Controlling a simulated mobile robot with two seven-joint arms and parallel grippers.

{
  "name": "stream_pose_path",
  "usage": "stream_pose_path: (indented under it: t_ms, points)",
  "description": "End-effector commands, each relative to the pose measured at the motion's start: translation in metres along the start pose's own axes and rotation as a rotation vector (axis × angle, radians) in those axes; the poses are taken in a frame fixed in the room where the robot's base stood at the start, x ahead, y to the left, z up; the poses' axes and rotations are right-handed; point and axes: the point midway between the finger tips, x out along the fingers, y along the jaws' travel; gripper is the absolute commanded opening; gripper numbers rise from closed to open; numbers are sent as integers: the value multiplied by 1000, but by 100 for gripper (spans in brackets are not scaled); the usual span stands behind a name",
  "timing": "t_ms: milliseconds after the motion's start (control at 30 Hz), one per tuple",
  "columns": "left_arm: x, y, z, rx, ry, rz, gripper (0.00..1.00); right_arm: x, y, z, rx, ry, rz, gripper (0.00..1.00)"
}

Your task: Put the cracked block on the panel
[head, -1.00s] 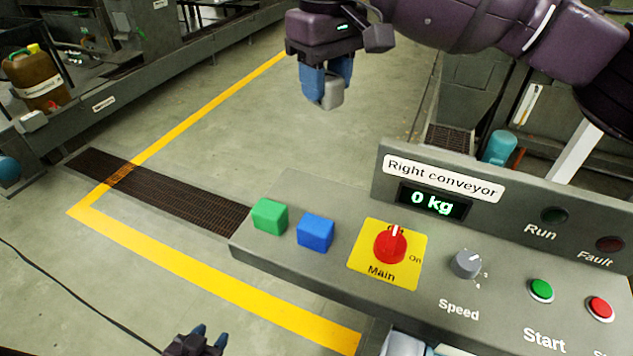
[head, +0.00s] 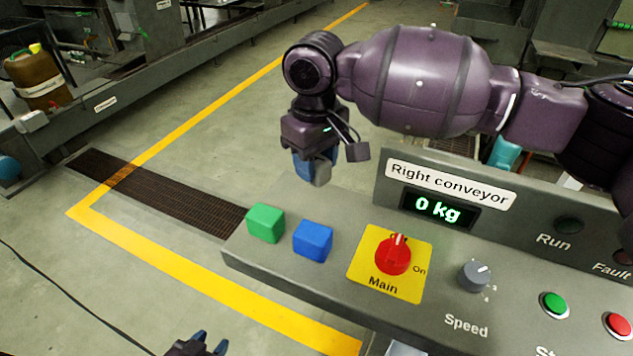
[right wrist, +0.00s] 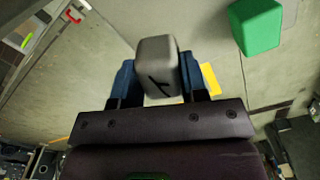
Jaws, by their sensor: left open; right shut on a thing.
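The cracked block is a small grey block with a dark crack mark, seen in the right wrist view (right wrist: 157,68) between the blue fingers. It also shows in the head view (head: 321,174). My right gripper (head: 314,170) is shut on it and holds it in the air above and behind the panel (head: 345,276). The panel is a grey console with a sloped top and an upright back. A green block (head: 266,223) and a blue block (head: 313,240) sit on its left part. My left gripper (head: 210,343) is open and empty at the bottom edge, left of the panel.
A red main switch (head: 393,255) on a yellow plate, a speed knob (head: 475,275), a green button (head: 554,304) and a red button (head: 619,325) stand on the panel. The display (head: 438,207) reads 0 kg. Bare panel surface shows around the two blocks.

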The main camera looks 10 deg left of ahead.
Motion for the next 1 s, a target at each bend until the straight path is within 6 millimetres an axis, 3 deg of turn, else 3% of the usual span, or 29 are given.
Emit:
stream_pose_path:
  t_ms: [233, 500, 900, 933, 1000]
  points:
    - [4, 0, -3, 5, 8, 3, 43, 14, 0, 0, 0, 1, -1, 16]
    - [6, 0, 7, 8, -8, 4, 43, 48, 0, 0, -1, -1, -2, 16]
    - [4, 0, 4, 7, -4, 3, 43, 50, 0, 0, 0, 2, 1, 16]
    - [3, 0, 4, 7, -5, 3, 43, 50, 0, 0, 0, 2, 1, 41]
    - [3, 0, 5, 6, -5, 3, 43, 50, 0, 0, 0, 2, 1, 52]
